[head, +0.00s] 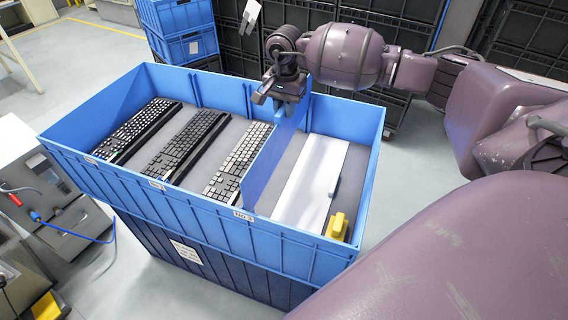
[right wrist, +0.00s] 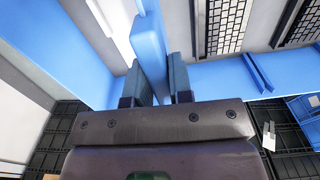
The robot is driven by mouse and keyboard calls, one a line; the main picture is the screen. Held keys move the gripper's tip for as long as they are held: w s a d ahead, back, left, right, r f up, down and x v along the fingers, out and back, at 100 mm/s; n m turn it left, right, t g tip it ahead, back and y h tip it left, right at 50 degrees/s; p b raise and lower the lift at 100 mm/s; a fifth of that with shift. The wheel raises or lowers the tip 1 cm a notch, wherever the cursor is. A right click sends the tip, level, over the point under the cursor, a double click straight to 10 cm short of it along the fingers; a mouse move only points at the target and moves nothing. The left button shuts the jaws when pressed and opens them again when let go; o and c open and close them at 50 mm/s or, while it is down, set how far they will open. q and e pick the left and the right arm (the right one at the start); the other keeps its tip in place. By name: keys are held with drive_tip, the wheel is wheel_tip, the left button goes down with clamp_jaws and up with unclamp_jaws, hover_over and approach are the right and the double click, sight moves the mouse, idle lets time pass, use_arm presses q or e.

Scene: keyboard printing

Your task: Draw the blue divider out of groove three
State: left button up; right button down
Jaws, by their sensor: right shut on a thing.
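The blue divider (head: 268,158) stands on edge across the large blue box (head: 205,212), between the third keyboard (head: 238,160) and a white flat panel (head: 312,182). Its far end shows above the box's back rim; its near end is by the label at the front wall. My right gripper (head: 289,98) is at the divider's far end and shut on it. In the right wrist view the divider (right wrist: 151,45) passes between the two fingers (right wrist: 153,85). Whether its lower edge sits in a groove is hidden. My left gripper is not in view.
Two more keyboards (head: 138,130) (head: 187,146) lie to the left in the box. A yellow object (head: 337,226) is in its front right corner. Dark crates (head: 355,30) stand behind, and blue crates (head: 182,30) at the back left. A grey machine (head: 70,225) stands at left.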

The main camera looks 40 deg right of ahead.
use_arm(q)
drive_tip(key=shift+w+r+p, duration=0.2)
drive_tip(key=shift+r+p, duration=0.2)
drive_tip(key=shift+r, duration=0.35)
use_arm(e)
drive_tip(key=shift+r, duration=1.75)
